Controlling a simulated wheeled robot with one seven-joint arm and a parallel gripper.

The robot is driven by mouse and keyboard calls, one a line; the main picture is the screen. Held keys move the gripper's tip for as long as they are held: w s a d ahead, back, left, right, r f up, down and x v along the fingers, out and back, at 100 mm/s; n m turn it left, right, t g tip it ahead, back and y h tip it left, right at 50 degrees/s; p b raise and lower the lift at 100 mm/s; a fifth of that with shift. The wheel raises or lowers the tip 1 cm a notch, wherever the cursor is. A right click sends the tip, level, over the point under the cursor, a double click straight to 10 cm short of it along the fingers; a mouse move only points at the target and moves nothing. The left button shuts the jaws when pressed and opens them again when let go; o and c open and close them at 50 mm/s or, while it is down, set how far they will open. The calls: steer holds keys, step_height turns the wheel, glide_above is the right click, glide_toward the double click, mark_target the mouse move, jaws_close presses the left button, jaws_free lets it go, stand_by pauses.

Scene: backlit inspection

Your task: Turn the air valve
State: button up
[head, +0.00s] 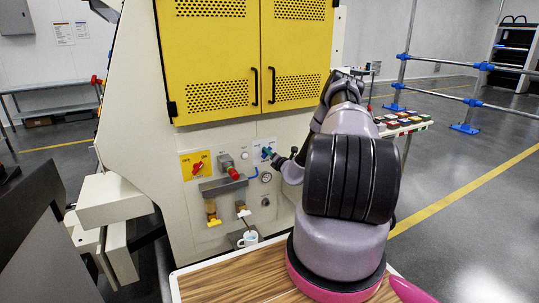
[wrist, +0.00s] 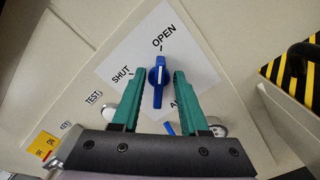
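The air valve (wrist: 158,82) is a blue handle with a white line on a white plate marked OPEN and SHUT. In the wrist view it lies nearly upright, its upper end toward the OPEN mark. My gripper (wrist: 159,75) has teal fingers, spread one on each side of the handle with a visible gap on both sides. It is open and holds nothing. In the head view my gripper (head: 272,156) is at the white plate on the machine front, and its fingers and my arm hide part of the plate.
To the left on the panel are a red handle on a yellow plate (head: 186,160) and a red-tipped fitting (head: 233,173). A wooden tabletop (head: 225,285) lies in front.

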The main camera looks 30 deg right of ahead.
steer(key=s, duration=1)
steer(key=shift+s+d, duration=0.15)
steer(key=shift+s, duration=0.25)
steer(key=w+a+r+n+g+y, duration=0.1)
steer(key=a+r+n+g+y, duration=0.1)
steer(key=a+r+n+y, duration=0.55)
steer(key=a+r+n+g+y, duration=0.1)
steer(key=a+r+n+y, duration=0.2)
steer(key=a+r+n, duration=0.5)
steer(key=s+a+r+n+g+y, duration=0.1)
steer(key=s+a+r+n+g, duration=0.35)
steer(key=r, duration=0.25)
steer(key=s+a+r+n+g+y, duration=0.1)
steer(key=s+a+r+n+g, duration=0.3)
steer(key=r, duration=0.3)
steer(key=s+a+r+n+g+h, duration=0.2)
steer(key=s+a+r+n, duration=0.15)
steer(key=s, duration=0.35)
steer(key=s+a+r+n+g+h, duration=0.25)
steer(key=s+r+n, duration=0.2)
steer(key=s, duration=0.25)
steer(key=s+d+r+n+t+h, duration=0.2)
steer(key=s+r+n+h, duration=0.1)
steer(key=s, duration=0.4)
steer(key=s+d+r+n+t+h, duration=0.3)
steer(key=s+r+n, duration=0.1)
steer(key=s, duration=0.3)
steer(key=shift+n+h, duration=0.3)
steer(key=shift+n, duration=0.6)
steer(key=shift+s+r, duration=0.1)
